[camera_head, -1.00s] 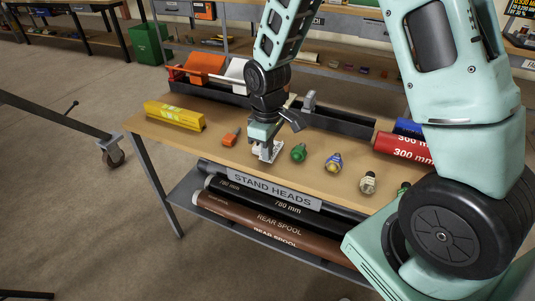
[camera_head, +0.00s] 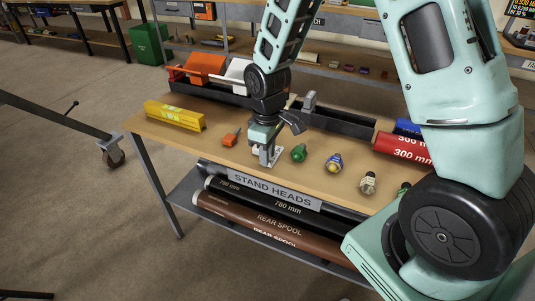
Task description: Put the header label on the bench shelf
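A grey plate lettered STAND HEADS (camera_head: 275,191) sits along the front edge of the wooden bench top (camera_head: 215,155). I see no other thing I can read as a header label. My gripper (camera_head: 269,160) points down at the bench's front edge, just above and behind this plate. Its pale fingers are small, and I cannot tell whether they are open or hold anything.
Dark trays (camera_head: 345,124) line the back.

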